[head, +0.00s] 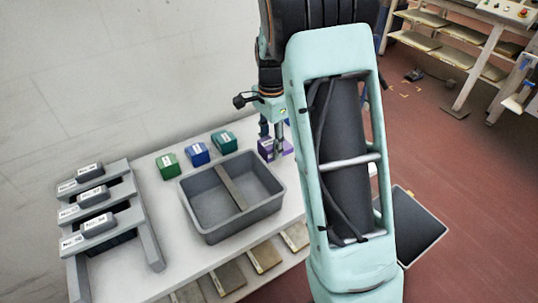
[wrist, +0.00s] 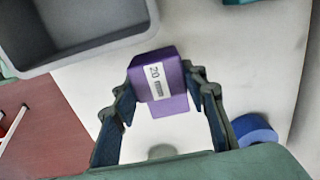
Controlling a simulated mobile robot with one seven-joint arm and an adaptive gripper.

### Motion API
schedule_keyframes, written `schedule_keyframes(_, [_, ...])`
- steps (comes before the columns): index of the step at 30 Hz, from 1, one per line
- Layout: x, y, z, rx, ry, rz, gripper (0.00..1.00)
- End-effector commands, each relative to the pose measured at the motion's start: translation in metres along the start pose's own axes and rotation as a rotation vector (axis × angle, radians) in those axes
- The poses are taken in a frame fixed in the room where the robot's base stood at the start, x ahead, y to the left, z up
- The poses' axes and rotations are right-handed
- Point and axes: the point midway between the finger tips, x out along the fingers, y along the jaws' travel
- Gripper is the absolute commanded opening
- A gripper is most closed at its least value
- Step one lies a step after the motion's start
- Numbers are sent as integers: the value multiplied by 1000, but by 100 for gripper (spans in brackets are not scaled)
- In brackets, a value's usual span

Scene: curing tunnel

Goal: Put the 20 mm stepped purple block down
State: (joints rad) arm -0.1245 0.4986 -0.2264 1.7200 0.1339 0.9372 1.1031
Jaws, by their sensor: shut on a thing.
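The stepped purple block (wrist: 155,76) has a white label reading 20 mm and a lower step facing the wrist camera. My gripper (wrist: 161,73) is shut on it, with one dark finger on each side. In the head view the purple block (head: 266,148) shows at the right end of the white table (head: 172,220), beyond the grey bin. My gripper (head: 272,132) points down over it there, and my arm hides part of that area. I cannot tell whether the block's underside touches the table.
A divided grey bin (head: 230,237) stands close left of the block. Green (head: 168,166), blue (head: 198,154) and teal (head: 224,141) blocks stand behind it. A grey stepped rack (head: 146,234) is at the left. A blue round thing (wrist: 254,131) lies near my right finger in the wrist view.

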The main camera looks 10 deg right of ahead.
Motion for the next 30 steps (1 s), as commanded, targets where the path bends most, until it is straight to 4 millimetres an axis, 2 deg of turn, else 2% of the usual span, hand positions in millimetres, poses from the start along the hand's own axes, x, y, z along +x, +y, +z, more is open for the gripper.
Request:
schedule_keyframes(4, [11, 3, 10, -3, -1, 2, 10])
schedule_keyframes(9, [37, 3, 8, 0, -1, 3, 10])
schedule_keyframes(21, [44, 2, 8, -1, 0, 0, 10])
schedule_keyframes(22, [43, 2, 8, -1, 0, 0, 42])
schedule_keyframes(26, [43, 2, 8, -1, 0, 0, 56])
schedule_keyframes(30, [43, 2, 8, -1, 0, 1, 58])
